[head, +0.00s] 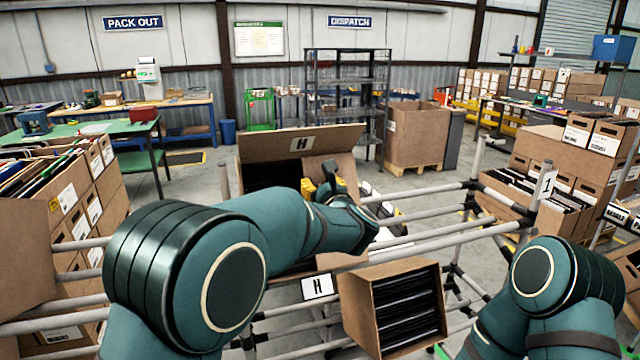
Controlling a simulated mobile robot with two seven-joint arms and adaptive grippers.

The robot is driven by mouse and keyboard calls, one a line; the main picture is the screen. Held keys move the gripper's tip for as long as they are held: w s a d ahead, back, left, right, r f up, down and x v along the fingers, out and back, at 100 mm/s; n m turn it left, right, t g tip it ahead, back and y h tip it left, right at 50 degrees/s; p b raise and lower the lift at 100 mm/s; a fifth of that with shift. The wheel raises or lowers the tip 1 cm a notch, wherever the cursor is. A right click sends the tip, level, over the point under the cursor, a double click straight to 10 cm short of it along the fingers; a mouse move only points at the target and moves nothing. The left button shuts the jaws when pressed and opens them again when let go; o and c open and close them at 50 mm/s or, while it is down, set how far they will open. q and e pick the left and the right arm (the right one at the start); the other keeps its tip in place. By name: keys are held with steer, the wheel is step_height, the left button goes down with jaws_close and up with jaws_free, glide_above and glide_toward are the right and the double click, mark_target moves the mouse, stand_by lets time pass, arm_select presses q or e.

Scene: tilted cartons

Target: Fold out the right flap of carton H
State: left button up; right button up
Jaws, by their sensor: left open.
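Carton H (262,178) stands tilted at the centre of the head view, on the pipe rack. Its far flap stands up and bears a white label with H. A brown panel (345,166) at the carton's right side rises beside my gripper; it looks like the right flap. My left gripper (322,184) is open at the right part of the carton's opening, close to this panel. I cannot tell whether they touch. My left forearm hides the carton's near side and much of its inside. My right arm shows at the lower right, but its gripper is out of view.
Grey pipe rails (430,190) run beside and in front of the carton. A second H label (318,287) hangs on the front. A small carton with black contents (400,305) sits tilted below. File cartons (85,195) stand left and more cartons (560,180) stand right.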

arm_select(q)
steer(key=shift+o, duration=0.3)
jaws_close()
